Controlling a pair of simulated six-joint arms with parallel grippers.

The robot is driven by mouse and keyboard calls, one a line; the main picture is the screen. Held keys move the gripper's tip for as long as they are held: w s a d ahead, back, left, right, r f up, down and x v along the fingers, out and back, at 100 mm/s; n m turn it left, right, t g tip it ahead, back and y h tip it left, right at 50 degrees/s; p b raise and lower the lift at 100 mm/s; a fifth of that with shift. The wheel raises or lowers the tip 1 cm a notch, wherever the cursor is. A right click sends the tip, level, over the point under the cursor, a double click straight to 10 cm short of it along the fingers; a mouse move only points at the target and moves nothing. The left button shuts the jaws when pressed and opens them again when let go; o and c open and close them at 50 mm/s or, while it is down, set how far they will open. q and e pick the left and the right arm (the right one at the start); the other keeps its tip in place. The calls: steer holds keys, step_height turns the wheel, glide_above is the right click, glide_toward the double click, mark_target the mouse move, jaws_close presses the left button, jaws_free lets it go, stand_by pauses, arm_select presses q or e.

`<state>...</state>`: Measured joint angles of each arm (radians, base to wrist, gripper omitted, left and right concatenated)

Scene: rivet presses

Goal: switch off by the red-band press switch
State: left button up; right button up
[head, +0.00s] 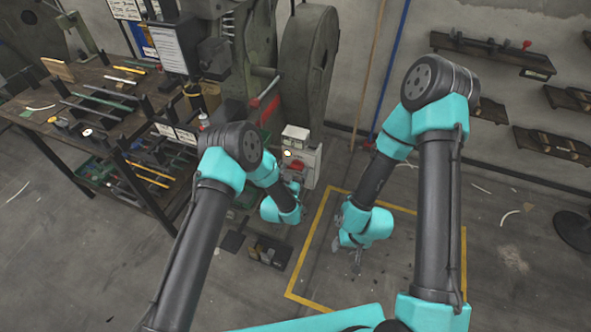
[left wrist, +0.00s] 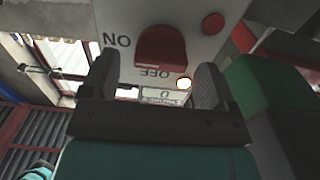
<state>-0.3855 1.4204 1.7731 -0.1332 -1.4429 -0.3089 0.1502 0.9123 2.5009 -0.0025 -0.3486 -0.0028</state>
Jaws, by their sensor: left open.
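A pale switch box (head: 311,160) stands at the foot of the press with the red bar (head: 264,97) in the head view. In the left wrist view its panel (left wrist: 185,20) fills the top, with a red rocker switch (left wrist: 162,48) between upside-down ON and OFF lettering. A small round red button (left wrist: 212,23) sits beside it. My left gripper (head: 293,190) is at the box front. In the left wrist view its fingers (left wrist: 157,78) are spread and empty, with the rocker just beyond them; contact is unclear. My right gripper (head: 352,250) hangs over the floor, its fingers too small to judge.
A workbench (head: 45,128) with tools stands at the left. A large press wheel (head: 307,70) rises behind the box. Wall shelves (head: 490,52) hang at the right. A dark box (head: 267,252) lies on the floor. The yellow-outlined floor (head: 325,275) is mostly clear.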

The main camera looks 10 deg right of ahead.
arm_select(q)
steer(key=shift+w+d, duration=0.35)
steer(key=shift+w, duration=0.3)
steer(key=shift+c, duration=0.3)
steer(key=c, duration=0.9)
steer(key=shift+o, duration=0.2)
